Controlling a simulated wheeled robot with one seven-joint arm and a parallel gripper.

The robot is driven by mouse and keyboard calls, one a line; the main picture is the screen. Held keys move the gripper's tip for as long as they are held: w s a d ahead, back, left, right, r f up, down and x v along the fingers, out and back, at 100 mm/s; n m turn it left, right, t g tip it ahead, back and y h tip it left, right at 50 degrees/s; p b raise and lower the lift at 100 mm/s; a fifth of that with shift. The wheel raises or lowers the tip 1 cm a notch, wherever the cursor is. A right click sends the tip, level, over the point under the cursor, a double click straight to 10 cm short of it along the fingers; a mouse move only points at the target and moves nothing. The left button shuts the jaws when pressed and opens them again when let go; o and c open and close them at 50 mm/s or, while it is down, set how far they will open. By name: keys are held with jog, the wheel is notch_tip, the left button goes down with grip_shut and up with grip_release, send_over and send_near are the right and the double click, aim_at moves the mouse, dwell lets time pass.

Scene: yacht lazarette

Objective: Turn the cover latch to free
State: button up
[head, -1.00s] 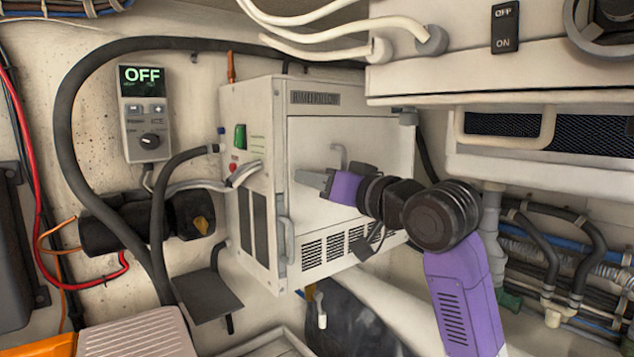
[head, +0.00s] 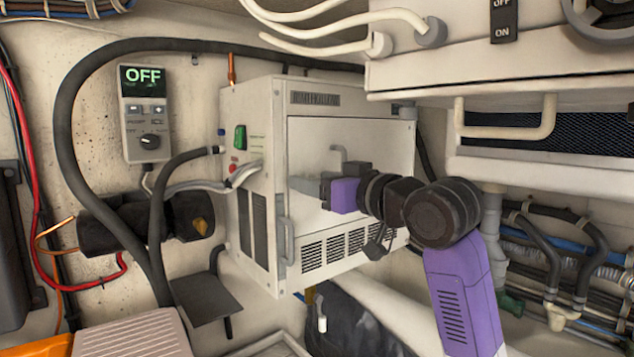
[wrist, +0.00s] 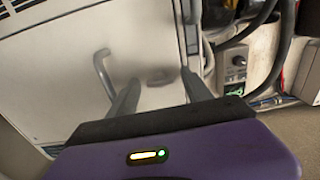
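The white box (head: 250,110) has a pale front cover (head: 385,140). A grey bent handle (head: 338,158) stands out from the cover; it shows left of my fingers in the wrist view (wrist: 102,72). A vertical grey bar (head: 286,240) is at the box's lower left front edge. I cannot tell which of these is the cover latch. My gripper (wrist: 160,77) points at the cover with its two fingers apart. A dark patch lies between the fingertips, shadow or part, I cannot tell. The bent handle is outside the fingers.
A control panel reading OFF (head: 143,75) with a knob is on the wall at left. Black hoses (head: 75,130) loop beside the box. A white unit with a handle (head: 505,130) overhangs at upper right. Pipes (head: 560,255) run at lower right.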

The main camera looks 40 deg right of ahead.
jog(key=s+b, duration=0.2)
jog(key=s, duration=0.6)
jog(key=shift+w, duration=0.1)
dwell(0.3)
